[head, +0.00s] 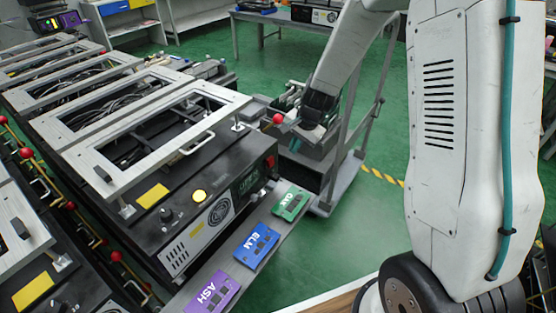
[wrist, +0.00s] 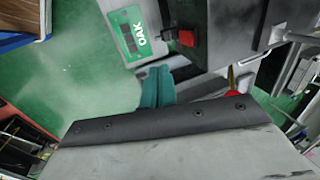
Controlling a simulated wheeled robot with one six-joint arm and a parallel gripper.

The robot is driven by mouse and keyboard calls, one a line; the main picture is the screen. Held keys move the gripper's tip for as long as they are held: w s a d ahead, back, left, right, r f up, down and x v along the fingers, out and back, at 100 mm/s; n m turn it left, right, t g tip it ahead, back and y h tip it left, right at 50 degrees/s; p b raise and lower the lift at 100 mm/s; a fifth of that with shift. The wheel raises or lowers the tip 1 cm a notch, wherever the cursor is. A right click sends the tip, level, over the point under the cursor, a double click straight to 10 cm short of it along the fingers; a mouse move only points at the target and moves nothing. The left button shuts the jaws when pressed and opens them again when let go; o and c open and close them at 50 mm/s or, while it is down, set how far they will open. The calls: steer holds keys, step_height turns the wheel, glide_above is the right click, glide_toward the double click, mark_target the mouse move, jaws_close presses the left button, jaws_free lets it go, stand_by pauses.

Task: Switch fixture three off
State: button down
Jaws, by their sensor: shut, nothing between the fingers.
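The nearest black lever fixture (head: 150,225) carries a white frame, a lit yellow lamp (head: 199,195) and a green display (head: 249,180) too small to read. I cannot tell from the pictures which unit is fixture three. A red lever ball (head: 278,118) is at the fixture's far right corner, beside my gripper (head: 297,143). The ball (wrist: 233,93) also shows in the wrist view, right of my teal fingers (wrist: 157,75) and partly hidden by the gripper body. My fingers are shut and empty. A red switch (wrist: 185,37) sits on the fixture's end, beyond the fingertips.
Green OAK (head: 290,202), blue ELM (head: 256,245) and purple ASH (head: 212,292) cards lie along a grey ledge. More framed fixtures stand behind and at left, with red-balled levers (head: 26,153) between. A grey cart frame (head: 365,130) stands behind my gripper. Green floor at right is open.

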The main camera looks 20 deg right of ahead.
mark_target(270, 162)
steer(key=shift+w+a+f, duration=0.7)
steer(key=shift+w+f, duration=0.25)
steer(key=shift+f, duration=0.75)
steer(key=shift+w+a+f, duration=0.65)
steer(key=shift+w+f, duration=0.25)
steer(key=shift+f, duration=0.85)
steer(key=shift+w+a+f, duration=0.7)
steer(key=shift+w+f, duration=0.25)
steer(key=shift+f, duration=0.75)
